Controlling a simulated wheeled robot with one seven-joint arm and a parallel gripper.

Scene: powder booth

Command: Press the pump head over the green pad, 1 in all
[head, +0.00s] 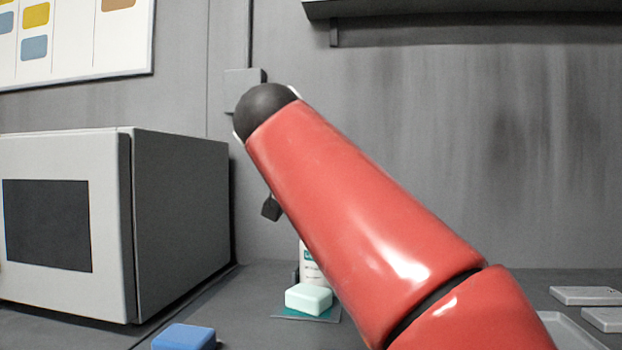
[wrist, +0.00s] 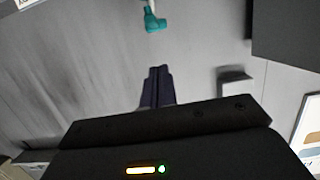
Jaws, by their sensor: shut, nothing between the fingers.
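A white bottle (head: 312,270) with a teal label stands on the counter, its upper part hidden behind my red arm. Its teal pump head (wrist: 153,20) shows at the top of the wrist view. A pale mint block (head: 308,297) lies on the green pad (head: 325,317) in front of the bottle. In the wrist view my gripper (wrist: 158,72) is shut and empty, its dark fingers apart from the pump head in the picture. In the head view a dark tip of my gripper (head: 271,208) shows below the arm, above the bottle's level and left of it.
A grey box with a dark window (head: 47,225) stands at left. A blue block (head: 184,337) lies at the front. Grey flat trays (head: 586,296) lie at right. A shelf (head: 460,10) juts from the wall above. My arm covers the middle of the counter.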

